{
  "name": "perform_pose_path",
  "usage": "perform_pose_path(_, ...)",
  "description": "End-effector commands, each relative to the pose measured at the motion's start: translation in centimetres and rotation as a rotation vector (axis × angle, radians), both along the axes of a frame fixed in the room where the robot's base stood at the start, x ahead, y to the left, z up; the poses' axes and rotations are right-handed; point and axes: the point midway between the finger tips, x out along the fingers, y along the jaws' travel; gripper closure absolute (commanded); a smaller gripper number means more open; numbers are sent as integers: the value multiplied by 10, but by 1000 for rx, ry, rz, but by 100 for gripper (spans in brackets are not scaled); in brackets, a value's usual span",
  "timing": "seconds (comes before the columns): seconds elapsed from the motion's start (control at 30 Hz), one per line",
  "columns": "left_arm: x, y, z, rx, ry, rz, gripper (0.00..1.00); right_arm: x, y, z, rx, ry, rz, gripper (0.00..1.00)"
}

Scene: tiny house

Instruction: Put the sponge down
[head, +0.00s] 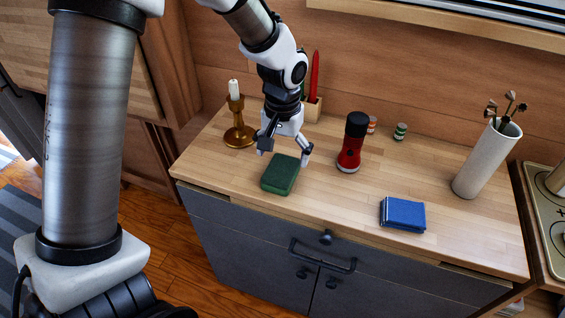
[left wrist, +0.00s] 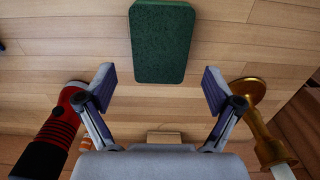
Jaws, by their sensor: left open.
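The green sponge (head: 280,174) lies flat on the wooden counter (head: 330,207), near its front left edge. My left gripper (head: 284,155) is open just above and behind the sponge, with its fingers spread apart. In the left wrist view the sponge (left wrist: 162,42) lies beyond the open fingertips (left wrist: 158,88), with nothing between the fingers and a gap to the sponge. The right gripper does not show.
A brass candlestick (head: 239,132) stands left of my gripper, and a red and black pepper mill (head: 351,145) stands to its right. A folded blue cloth (head: 403,214), small jars (head: 400,132) and a white vase (head: 486,160) are farther right. The counter between sponge and cloth is clear.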

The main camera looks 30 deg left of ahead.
Motion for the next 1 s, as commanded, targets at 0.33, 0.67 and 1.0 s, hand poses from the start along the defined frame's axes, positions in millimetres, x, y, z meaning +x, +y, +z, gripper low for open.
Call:
perform_pose_path(0.33,0,0,75,0,-2,0,8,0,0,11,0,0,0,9)
perform_pose_path(0.67,0,0,79,0,0,0,8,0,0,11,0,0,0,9)
perform_pose_path(1.0,0,0,79,0,0,0,8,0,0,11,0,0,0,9)
